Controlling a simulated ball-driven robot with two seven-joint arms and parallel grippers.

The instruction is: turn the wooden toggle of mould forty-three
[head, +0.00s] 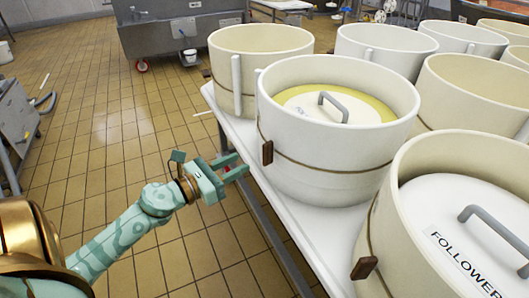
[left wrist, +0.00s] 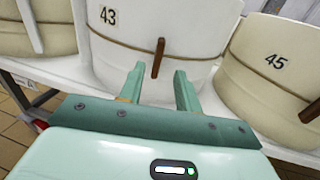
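Mould forty-three (head: 330,155) is a large cream round mould near the middle of the head view, with a thin brown band around it. Its number shows in the left wrist view (left wrist: 108,15). Its wooden toggle (head: 267,152) is a small brown bar on the near left wall. In the left wrist view the toggle (left wrist: 158,58) stands nearly upright, slightly tilted, across the band. My left gripper (head: 240,163) is open and empty, left of the toggle and apart from it. In the left wrist view the toggle appears between and beyond the fingertips (left wrist: 158,78). My right gripper is not in view.
Mould forty-five (left wrist: 270,65) stands close on the right, with its own toggle (left wrist: 310,111) and a follower lid (head: 465,235) inside. Another cream mould (head: 255,60) stands behind. The moulds share a white table (head: 305,222).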

